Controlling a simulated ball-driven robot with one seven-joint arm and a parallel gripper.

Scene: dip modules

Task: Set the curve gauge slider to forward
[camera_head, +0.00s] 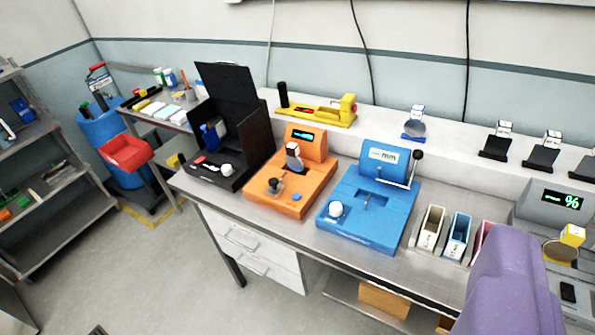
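No label is readable, so I cannot tell for sure which bench device is the curve gauge. A blue device (382,243) at the middle of the bench has a display, a white round knob (336,209), a small lever in a slot (370,198) and a black-tipped side lever (415,166). Left of it, an orange device (316,189) has a small display, a dark knob and a blue button. A yellow device (327,118) sits on the ledge behind. Slider positions are too small to read. My gripper's fingers are not in view.
A black open-lidded box (245,128) stands left of the orange device. Narrow bins (430,228) stand right of the blue device. A purple rounded shape (505,285) covers the lower right foreground. Free floor (150,270) lies front left, beside a shelf and red bin (126,153).

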